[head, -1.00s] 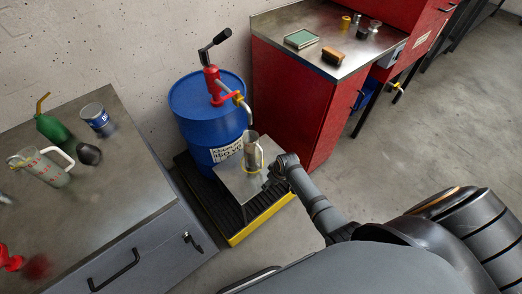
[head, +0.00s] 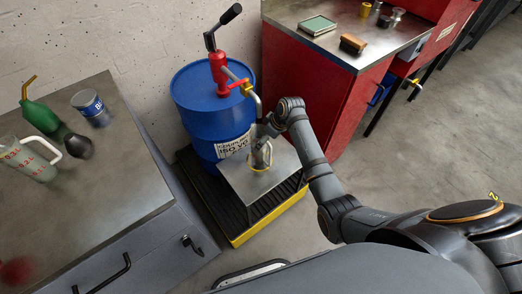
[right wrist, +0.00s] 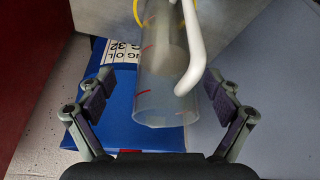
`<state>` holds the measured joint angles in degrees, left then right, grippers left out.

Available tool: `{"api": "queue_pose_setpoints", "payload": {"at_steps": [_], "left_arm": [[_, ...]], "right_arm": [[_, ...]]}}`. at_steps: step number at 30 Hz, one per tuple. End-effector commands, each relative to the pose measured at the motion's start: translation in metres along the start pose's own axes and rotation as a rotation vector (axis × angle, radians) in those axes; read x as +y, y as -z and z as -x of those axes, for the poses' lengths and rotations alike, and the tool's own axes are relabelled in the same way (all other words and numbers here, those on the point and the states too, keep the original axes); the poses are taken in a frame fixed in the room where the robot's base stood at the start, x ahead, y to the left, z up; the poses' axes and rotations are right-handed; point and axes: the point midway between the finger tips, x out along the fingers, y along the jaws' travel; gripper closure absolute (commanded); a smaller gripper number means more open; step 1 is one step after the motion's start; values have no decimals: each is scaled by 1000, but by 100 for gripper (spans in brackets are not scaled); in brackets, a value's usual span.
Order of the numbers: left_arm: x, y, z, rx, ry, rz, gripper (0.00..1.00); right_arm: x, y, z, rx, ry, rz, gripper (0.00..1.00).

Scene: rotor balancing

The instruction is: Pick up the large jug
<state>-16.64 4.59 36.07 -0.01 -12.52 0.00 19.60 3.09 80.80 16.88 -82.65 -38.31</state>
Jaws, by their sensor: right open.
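A clear jug (head: 262,157) with a white handle stands on the small metal stand below the drum pump's spout. In the right wrist view this jug (right wrist: 158,85) shows red marks, a yellow band and its white handle (right wrist: 192,50). My right gripper (head: 264,133) is at the jug and partly hides it. Its open fingers (right wrist: 162,97) lie on either side of the jug, with gaps visible between pads and wall. A second clear jug (head: 27,160) with red marks and a white handle stands on the left bench. My left gripper is out of view.
The blue drum (head: 207,110) with its red pump (head: 219,72) stands close behind the jug. The stand (head: 240,182) rests on a black and yellow spill tray (head: 240,238). A red cabinet (head: 290,80) is to the right. A green oil can (head: 40,117) is on the left bench.

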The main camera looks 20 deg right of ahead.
Motion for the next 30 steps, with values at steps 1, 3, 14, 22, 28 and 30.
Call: {"api": "queue_pose_setpoints", "payload": {"at_steps": [1, 3, 14, 22, 28, 30], "left_arm": [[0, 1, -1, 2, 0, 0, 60], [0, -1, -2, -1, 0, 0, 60], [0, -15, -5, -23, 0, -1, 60], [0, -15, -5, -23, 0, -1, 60], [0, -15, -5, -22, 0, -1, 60], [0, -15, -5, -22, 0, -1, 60]], "right_arm": [[-4, 1, -9, 0, 4, -1, 9], [-7, 2, -22, -1, 4, -2, 9], [-7, 2, -46, 0, 0, 0, 9], [-7, 2, -46, -1, 0, -1, 38], [-7, 2, -46, -1, 0, -1, 65], [-7, 2, -46, -1, 0, -1, 74]]}}
